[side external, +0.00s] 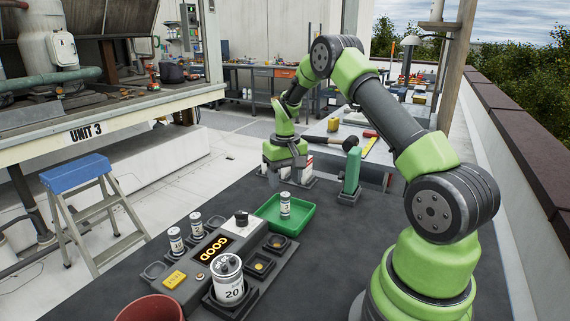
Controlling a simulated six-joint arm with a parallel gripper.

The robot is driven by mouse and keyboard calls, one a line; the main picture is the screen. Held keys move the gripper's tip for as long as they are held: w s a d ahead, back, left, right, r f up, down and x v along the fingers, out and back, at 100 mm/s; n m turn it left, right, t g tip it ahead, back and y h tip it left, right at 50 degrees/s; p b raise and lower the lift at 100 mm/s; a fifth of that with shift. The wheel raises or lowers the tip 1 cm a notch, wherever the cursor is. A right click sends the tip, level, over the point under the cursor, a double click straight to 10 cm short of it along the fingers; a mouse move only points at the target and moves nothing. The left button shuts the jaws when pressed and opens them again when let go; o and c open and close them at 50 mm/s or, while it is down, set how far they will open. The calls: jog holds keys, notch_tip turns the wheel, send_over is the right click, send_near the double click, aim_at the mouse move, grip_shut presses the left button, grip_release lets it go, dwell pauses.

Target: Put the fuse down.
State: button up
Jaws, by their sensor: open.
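My gripper (284,165) is at the back of the dark table, pointing down, with its fingers at a low block holding red and white pieces. The jaws are open; the fingertips are partly hidden among these pieces. A small white labelled cylinder, which may be the fuse (285,204), stands upright in the green tray (302,218), apart from my gripper. I cannot tell which piece the task calls the fuse.
A larger white can (228,282) marked 20 stands in a holder at the tester's front. A red-brown pot (152,308) is at the front edge. A green upright block (351,172) stands right of my gripper. Table right of the tray is clear.

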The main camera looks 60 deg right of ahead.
aim_at(284, 194)
notch_tip(284, 194, up, 5)
jog(key=shift+a+f, duration=0.1)
jog(key=shift+a, duration=0.05)
jog(key=s+a+r+n+t, duration=0.1)
jog(key=s+a+r+t, duration=0.25)
jog(key=a+r, duration=0.95)
jog(key=s+a+r+n+t+y, duration=0.1)
jog(key=s+a+t, duration=0.1)
jog(key=s+a, duration=0.3)
jog(key=s+a+r+t+y, duration=0.1)
jog(key=s+a+r, duration=0.1)
jog(key=s+a, duration=0.3)
jog(key=s, duration=0.4)
jog(key=shift+s+a+r+n+t, duration=0.2)
jog(key=shift+s+r+n+t, duration=0.05)
jog(key=shift+s+n+t, duration=0.15)
